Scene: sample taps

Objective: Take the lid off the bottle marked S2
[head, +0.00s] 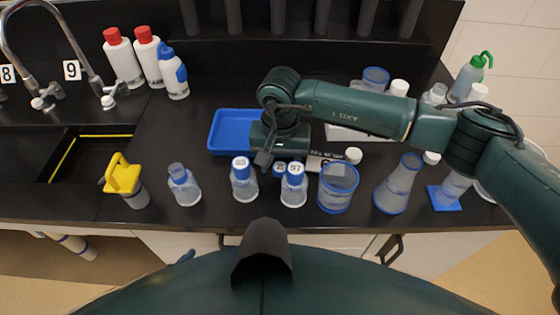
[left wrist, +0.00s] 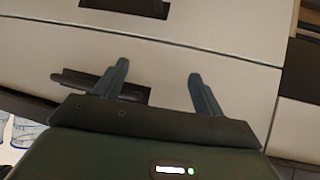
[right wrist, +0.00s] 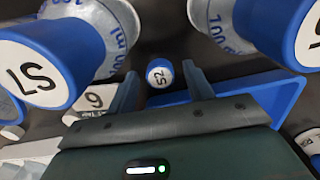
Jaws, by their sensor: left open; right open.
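The bottle marked S2 shows in the right wrist view as a blue lid (right wrist: 159,74) with a white label, framed between the spread fingertips. In the head view its lid (head: 280,168) shows behind the S7 bottle (head: 294,186), which hides much of its body. My right gripper (head: 264,159) is open and empty, pointing down over the counter, left of the S2 lid in the head view. I cannot tell its exact height above the lid. My left gripper (left wrist: 158,74) is open and empty in front of the cabinet fronts.
The S7 lid (right wrist: 32,72) and another blue-lidded bottle (head: 243,183) flank S2 closely. A blue tray (head: 219,140) lies behind. A beaker (head: 337,190), a flask (head: 397,187) and an open-necked bottle (head: 184,188) stand along the front. The sink (head: 75,165) is at the left.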

